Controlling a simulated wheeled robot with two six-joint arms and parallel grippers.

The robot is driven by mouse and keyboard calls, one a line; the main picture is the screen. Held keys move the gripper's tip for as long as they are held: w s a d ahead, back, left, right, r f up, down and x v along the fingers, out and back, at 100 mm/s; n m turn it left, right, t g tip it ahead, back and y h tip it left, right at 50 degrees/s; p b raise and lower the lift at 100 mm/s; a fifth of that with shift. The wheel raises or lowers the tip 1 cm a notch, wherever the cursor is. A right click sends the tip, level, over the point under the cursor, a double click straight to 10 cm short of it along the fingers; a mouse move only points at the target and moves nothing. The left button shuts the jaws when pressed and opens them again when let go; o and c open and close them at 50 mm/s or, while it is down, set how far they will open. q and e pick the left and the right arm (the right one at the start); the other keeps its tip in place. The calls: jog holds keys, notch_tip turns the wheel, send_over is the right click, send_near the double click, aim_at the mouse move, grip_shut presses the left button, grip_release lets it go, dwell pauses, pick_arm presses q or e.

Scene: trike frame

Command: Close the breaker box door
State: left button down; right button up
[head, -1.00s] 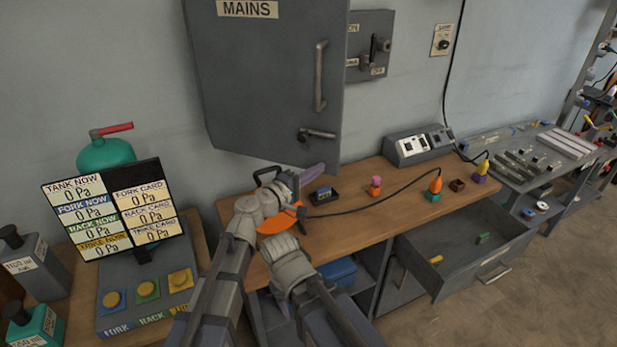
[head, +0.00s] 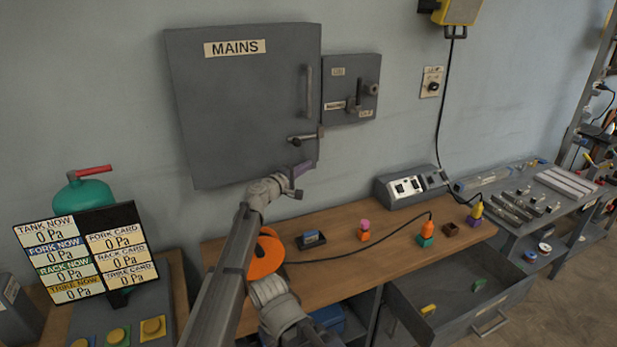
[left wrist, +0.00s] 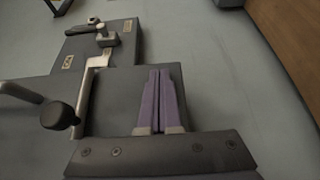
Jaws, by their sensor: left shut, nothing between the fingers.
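The grey breaker box door (head: 235,110), labelled MAINS, is on the wall in the head view. It looks flat against its box or nearly so; I cannot tell whether a thin gap is left. It has a vertical bar handle (head: 308,90) and a latch lever (head: 303,138) near its right edge. My left gripper (head: 302,167) is shut and empty, its purple fingertips by the door's lower right corner, below the latch. My right gripper is out of view.
A smaller switch box (head: 351,88) is on the wall right of the door. Below is a wooden bench (head: 350,265) with small coloured parts, a cable and a grey socket box (head: 410,187). An open drawer (head: 450,300) juts out at right. A pressure display (head: 85,255) stands at left.

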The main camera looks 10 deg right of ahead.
pick_arm(q)
jog(key=shift+w+a, duration=0.15)
jog(key=shift+w, duration=1.15)
jog(key=shift+s, duration=0.1)
